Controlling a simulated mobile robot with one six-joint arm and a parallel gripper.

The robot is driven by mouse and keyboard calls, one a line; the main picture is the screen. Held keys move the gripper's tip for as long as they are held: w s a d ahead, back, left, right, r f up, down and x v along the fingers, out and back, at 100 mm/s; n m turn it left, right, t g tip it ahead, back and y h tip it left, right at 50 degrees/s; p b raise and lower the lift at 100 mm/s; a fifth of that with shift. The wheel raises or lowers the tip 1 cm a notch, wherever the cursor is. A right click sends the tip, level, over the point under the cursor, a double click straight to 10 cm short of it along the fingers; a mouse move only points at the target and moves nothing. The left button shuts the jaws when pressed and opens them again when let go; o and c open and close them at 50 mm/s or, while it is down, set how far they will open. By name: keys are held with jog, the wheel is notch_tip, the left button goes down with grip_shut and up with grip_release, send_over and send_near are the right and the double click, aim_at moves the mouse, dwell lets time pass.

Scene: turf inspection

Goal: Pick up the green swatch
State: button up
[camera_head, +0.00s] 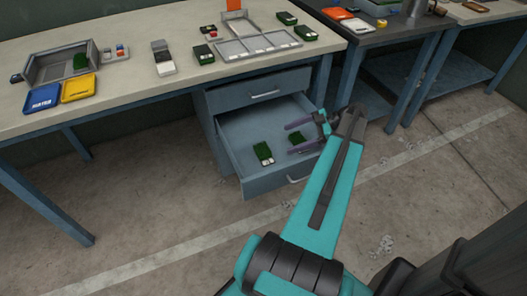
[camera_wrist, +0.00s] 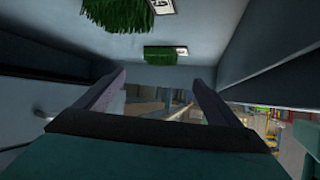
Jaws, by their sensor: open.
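Two green swatches lie in the open drawer: one (camera_head: 263,151) towards the left, with a white label at its front end, and one (camera_head: 297,138) farther right, partly hidden by my gripper. My gripper (camera_head: 289,139) is open and empty over the drawer's right part, its two purple fingers pointing left. In the wrist view my gripper (camera_wrist: 157,81) shows the fingers apart with nothing between them. There two swatches, one large at the top edge (camera_wrist: 112,16) and one smaller (camera_wrist: 165,56), appear above the fingertips on the drawer floor. I cannot tell any contact.
The drawer (camera_head: 232,150) stands open below the workbench (camera_head: 125,75), its walls around the swatches. More green pieces lie on the bench, one in a grey bin (camera_head: 45,68), others near a divided tray (camera_head: 250,47). Blue (camera_head: 44,97) and yellow (camera_head: 79,88) trays sit at left.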

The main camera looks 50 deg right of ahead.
aim_at(265, 149)
jog(key=shift+x, duration=2.8)
jog(key=shift+a, duration=0.1)
jog(key=shift+x, duration=2.55)
jog(key=shift+s+f, duration=0.1)
jog(key=c, duration=1.2)
